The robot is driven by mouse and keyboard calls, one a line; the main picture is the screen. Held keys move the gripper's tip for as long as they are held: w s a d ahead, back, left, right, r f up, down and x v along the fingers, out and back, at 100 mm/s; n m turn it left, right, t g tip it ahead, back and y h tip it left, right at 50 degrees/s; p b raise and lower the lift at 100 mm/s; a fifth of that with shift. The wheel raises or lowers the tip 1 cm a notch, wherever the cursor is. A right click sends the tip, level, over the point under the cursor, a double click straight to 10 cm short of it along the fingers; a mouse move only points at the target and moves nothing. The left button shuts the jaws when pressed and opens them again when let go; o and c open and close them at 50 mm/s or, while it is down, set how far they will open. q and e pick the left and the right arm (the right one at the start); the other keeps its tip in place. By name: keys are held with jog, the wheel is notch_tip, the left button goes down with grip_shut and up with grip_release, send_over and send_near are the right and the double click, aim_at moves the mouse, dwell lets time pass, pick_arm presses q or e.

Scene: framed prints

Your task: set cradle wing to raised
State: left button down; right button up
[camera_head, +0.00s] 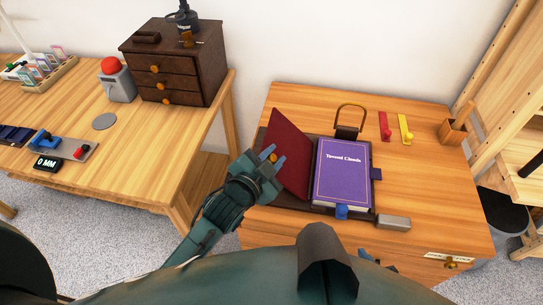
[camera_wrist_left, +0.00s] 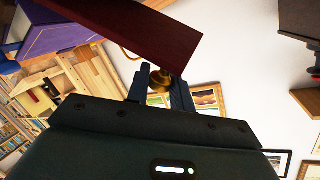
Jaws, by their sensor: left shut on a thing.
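The cradle (camera_head: 300,205) lies on the right-hand table, with a purple book (camera_head: 343,174) titled "Toward Clouds" on its right part. Its dark red wing (camera_head: 290,153) is tilted up on the left side of the book; it also shows in the left wrist view (camera_wrist_left: 130,30). My left gripper (camera_head: 272,160) is at the wing's left edge, shut on the small brass knob (camera_wrist_left: 159,87) there. A small part of what looks like my right gripper (camera_head: 366,257) shows at the table's front edge, mostly hidden by my body; its jaws cannot be made out.
A brass loop handle (camera_head: 349,112) stands behind the book. Red (camera_head: 385,126) and yellow (camera_head: 405,129) strips and a wooden box (camera_head: 453,132) lie right of it. A grey block (camera_head: 393,222) sits at front right. The left table (camera_head: 140,140) holds a dark drawer chest (camera_head: 185,65).

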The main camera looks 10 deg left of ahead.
pick_arm(q)
jog(key=shift+d, duration=0.1)
jog(key=c, duration=1.3)
grip_release()
jog(key=v, duration=1.3)
jog(key=s+a+f+n+g+y+p, duration=0.1)
jog(key=s+f+n+g, duration=0.1)
jog(key=s+f+n, duration=0.1)
jog(key=s+a+f+n+g+p, duration=0.1)
jog(key=s+a+f+n, duration=0.1)
jog(key=f+n, duration=0.3)
notch_tip(320, 180, down, 4)
jog(key=shift+s+a+r+g+y, duration=0.2)
jog(key=shift+s+g+y, duration=0.2)
jog(key=shift+s, duration=0.3)
